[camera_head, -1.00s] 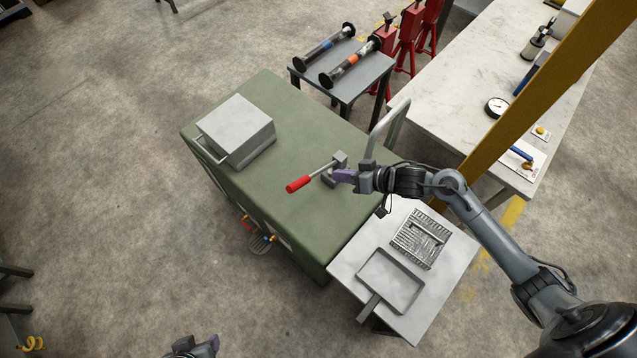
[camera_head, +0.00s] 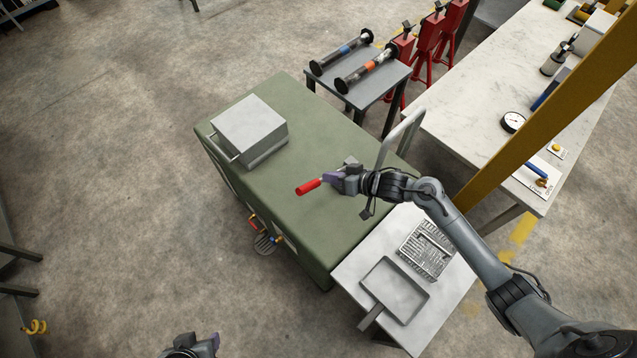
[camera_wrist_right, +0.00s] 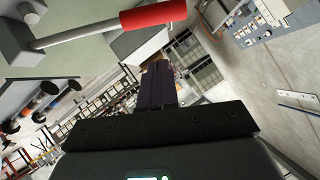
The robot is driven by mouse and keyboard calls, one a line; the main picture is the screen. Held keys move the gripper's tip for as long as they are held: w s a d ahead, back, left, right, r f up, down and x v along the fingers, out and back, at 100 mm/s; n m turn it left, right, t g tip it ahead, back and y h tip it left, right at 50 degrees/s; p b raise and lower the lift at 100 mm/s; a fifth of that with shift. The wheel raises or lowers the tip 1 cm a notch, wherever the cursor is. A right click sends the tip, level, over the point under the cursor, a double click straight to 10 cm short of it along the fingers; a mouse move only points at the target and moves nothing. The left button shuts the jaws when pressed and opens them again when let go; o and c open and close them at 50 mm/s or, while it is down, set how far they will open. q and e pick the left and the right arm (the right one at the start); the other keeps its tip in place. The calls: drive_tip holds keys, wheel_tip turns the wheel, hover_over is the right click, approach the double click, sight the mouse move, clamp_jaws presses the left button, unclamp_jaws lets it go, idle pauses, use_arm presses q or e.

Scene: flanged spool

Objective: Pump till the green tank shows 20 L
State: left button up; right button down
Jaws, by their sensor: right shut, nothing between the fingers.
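The green tank (camera_head: 290,205) stands in the middle of the head view. A pump lever with a red grip (camera_head: 308,187) lies over its top; the red grip and its grey rod also show in the right wrist view (camera_wrist_right: 152,14). My right gripper (camera_head: 329,177) is shut and empty beside the lever, just right of the red grip; it hides most of the rod. In the wrist view its fingers (camera_wrist_right: 155,80) are together, apart from the red grip. My left gripper (camera_head: 200,343) is at the bottom edge, away from the tank, partly cut off. No litre reading is legible.
A grey box (camera_head: 250,128) sits on the tank's far left end, and a curved grey rail (camera_head: 400,133) rises at its right. A side table (camera_head: 345,270) holds a tray (camera_head: 395,290) and a grate (camera_head: 427,249). A spool stand (camera_head: 372,92) and white bench (camera_head: 470,110) are behind.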

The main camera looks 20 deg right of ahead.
drive_tip(key=w+a+f, duration=0.2)
drive_tip(key=a+f, duration=0.1)
drive_tip(key=f, duration=0.2)
drive_tip(key=shift+a, duration=0.2)
drive_tip(key=shift+a, duration=0.1)
